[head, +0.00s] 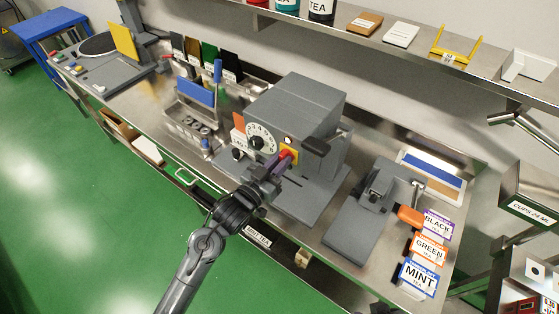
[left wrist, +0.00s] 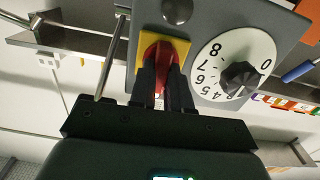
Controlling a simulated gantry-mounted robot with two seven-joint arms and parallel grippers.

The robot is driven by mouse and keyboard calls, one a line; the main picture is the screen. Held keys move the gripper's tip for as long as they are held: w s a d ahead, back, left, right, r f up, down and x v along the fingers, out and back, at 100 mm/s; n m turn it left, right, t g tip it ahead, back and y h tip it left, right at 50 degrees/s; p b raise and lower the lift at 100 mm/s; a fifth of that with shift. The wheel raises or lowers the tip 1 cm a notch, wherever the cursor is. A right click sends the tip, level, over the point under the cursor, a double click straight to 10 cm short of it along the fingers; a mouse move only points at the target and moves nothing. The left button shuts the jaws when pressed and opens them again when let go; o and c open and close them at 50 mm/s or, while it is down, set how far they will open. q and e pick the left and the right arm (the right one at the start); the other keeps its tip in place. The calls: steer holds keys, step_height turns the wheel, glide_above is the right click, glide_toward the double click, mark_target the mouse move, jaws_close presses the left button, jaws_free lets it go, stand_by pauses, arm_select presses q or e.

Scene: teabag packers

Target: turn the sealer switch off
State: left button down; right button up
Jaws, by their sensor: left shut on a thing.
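The sealer (head: 300,105) is a grey box-shaped machine in the middle of the steel bench. Its front carries a red rotary switch (head: 286,156) on a yellow plate (head: 294,153). My left gripper (head: 279,163) reaches up from the front and is shut on the red switch. In the left wrist view, the two dark fingers (left wrist: 162,65) stand on either side of the red handle (left wrist: 161,48), over the yellow plate (left wrist: 181,46). The fingers partly hide the handle, so its exact angle is hard to tell. My right gripper is not in view.
A white numbered dial (head: 261,138) with a black knob sits left of the switch. A small round lamp (head: 288,140) is above it. A dark handle (head: 315,146) juts out at the right. Tea boxes (head: 428,247) stand at the bench's right end.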

arm_select(q)
steer(key=n+p, duration=0.2)
steer(key=p, duration=0.1)
steer(key=n+p, duration=0.2)
steer(key=n, duration=0.1)
steer(key=shift+a+r+p, duration=0.1)
steer(key=shift+r+p, duration=0.1)
steer(key=shift+p, duration=0.2)
steer(key=n+p, duration=0.2)
steer(key=n, duration=0.1)
steer(key=shift+w, duration=0.1)
steer(key=shift+a+f+n+p, duration=0.1)
steer(key=shift+f+n+p, duration=0.1)
steer(key=shift+n+p, duration=1.8)
steer(key=shift+f+n+p, duration=0.2)
steer(key=shift+n+p, duration=1.1)
steer(key=shift+n, duration=1.4)
steer(key=shift+f, duration=0.1)
steer(key=c, duration=1.1)
jaws_free()
